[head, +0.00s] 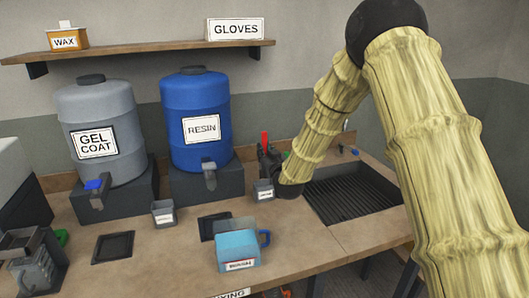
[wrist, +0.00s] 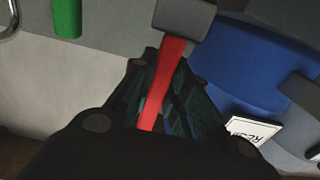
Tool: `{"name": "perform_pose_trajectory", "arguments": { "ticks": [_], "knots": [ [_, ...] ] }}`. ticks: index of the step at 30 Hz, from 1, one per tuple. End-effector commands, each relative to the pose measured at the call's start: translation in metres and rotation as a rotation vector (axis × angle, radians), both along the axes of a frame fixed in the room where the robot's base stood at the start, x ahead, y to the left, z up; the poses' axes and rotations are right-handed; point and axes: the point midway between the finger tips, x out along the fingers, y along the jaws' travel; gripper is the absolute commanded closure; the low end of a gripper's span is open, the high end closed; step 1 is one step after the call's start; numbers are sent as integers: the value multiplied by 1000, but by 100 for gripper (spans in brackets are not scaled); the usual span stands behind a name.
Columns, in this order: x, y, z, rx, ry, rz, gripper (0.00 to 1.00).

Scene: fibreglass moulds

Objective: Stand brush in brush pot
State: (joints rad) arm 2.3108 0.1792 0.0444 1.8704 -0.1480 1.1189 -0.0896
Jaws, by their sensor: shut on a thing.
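My gripper (head: 268,158) is at the back of the bench, between the blue resin drum and the sink. It is shut on a red-handled tool, taken as the brush (head: 265,139), whose red end stands up above the fingers. In the wrist view the red handle (wrist: 163,85) runs between the dark fingers (wrist: 155,105). A grey block (wrist: 183,18) is at its far end; I cannot tell if it belongs to the brush. A small grey labelled cup (head: 263,190) stands just below my gripper, and another (head: 163,213) stands left. No label readably marks the brush pot.
A blue labelled mug (head: 238,250) stands at the front of the bench. The resin drum (head: 195,105) and gel coat drum (head: 97,120) stand on dark blocks behind. A dark sink grate (head: 350,190) is right. A shelf (head: 140,50) hangs above.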

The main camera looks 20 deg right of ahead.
Motion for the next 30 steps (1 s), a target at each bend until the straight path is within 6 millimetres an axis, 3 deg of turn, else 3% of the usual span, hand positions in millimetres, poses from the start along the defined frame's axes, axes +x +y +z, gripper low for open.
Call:
{"name": "perform_pose_trajectory", "arguments": {
  "ticks": [30],
  "knots": [
    [0, -1, -64, 0, -1, -1, 100]
  ]
}}
